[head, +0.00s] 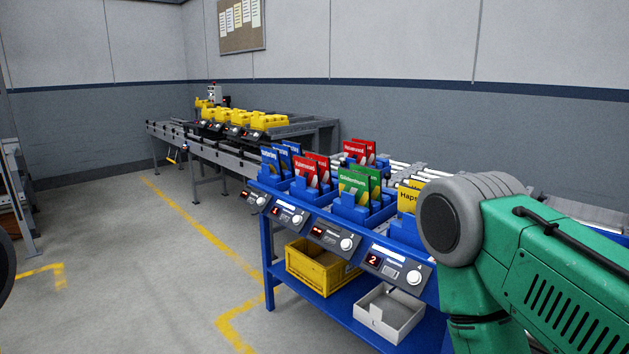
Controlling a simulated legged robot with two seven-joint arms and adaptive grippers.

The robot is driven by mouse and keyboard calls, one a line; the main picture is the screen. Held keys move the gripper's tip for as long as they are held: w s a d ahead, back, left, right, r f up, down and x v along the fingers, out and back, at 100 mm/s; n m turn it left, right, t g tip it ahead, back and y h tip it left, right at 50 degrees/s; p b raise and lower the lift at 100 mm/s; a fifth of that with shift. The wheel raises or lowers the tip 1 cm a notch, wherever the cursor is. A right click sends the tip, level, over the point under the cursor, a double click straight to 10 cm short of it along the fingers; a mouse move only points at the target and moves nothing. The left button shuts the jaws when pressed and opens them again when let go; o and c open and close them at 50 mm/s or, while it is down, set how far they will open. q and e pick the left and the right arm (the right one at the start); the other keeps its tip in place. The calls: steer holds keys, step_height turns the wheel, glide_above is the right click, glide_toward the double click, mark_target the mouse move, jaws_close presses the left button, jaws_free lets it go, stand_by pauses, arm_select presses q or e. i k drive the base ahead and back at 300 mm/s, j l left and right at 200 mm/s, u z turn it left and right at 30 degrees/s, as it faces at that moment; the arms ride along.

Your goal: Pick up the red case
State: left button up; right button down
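Red cases stand upright in blue holders on the blue workbench. One red group (306,173) is in the front row, between the blue cases and the green ones. Another red group (358,150) stands further back and to the right. White lettering shows on their front faces. My green and grey right arm fills the lower right and hides part of the bench. Neither gripper shows, so I cannot see whether they are open or shut. No gripper is seen at the red cases.
Blue cases (270,160), green cases (354,187) and a yellow case (408,196) share the bench. A yellow bin (312,268) and a grey bin (388,312) sit on its lower shelf. A conveyor (205,150) stands behind. The left floor is mostly clear.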

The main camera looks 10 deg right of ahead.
mark_target(309, 168)
steer(key=z, duration=1.9)
steer(key=j+z, duration=0.8)
steer(key=j, duration=0.45)
steer(key=j+z, duration=0.1)
steer(key=j, duration=0.5)
steer(key=k+j, duration=0.15)
steer(key=j, duration=0.4)
steer(key=j+z, duration=0.15)
steer(key=j, duration=0.45)
steer(key=k+j+z, duration=0.1)
steer(key=j, duration=0.45)
